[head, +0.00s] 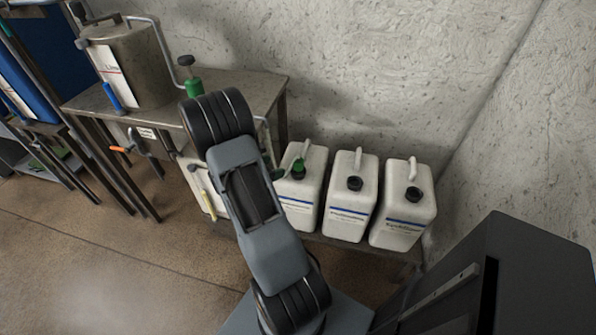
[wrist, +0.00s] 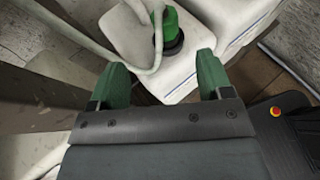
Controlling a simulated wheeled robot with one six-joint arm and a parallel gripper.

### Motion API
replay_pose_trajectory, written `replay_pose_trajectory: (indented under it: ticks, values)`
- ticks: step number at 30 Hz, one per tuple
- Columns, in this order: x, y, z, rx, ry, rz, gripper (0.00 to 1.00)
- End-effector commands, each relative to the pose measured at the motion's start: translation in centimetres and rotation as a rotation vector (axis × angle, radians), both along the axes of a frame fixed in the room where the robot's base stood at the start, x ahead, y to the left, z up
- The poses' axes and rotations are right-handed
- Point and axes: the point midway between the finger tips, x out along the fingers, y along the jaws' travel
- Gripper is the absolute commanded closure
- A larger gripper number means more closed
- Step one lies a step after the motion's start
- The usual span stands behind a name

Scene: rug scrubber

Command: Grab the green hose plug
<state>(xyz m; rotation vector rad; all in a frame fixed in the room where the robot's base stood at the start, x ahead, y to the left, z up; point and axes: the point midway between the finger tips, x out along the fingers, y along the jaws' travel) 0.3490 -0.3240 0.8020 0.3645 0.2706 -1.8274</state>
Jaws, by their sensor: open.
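The green hose plug (wrist: 171,25) sits in the black cap of a white jug (wrist: 188,68) in the wrist view. A pale hose (wrist: 118,58) curves beside it on the left. In the head view the plug (head: 298,167) shows on top of the leftmost clear jug (head: 300,205), just right of my arm. My arm hides most of the gripper in the head view.
Two more white jugs (head: 348,207) (head: 404,215) stand to the right on a low bench (head: 362,250). A metal table (head: 262,92) at the back left carries a steel tank (head: 140,65) and a green fitting (head: 193,88). A concrete wall (head: 400,70) is behind.

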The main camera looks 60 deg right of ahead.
Motion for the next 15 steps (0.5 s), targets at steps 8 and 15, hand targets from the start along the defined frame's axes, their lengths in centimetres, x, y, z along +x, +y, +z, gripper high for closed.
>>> replay_pose_trajectory:
  ticks: [8,15]
  values:
    - [-1.4,-4.4,-2.0,0.001,0.003,-0.001,0.27]
    - [-1.9,-6.2,-2.8,0.001,0.002,0.001,0.27]
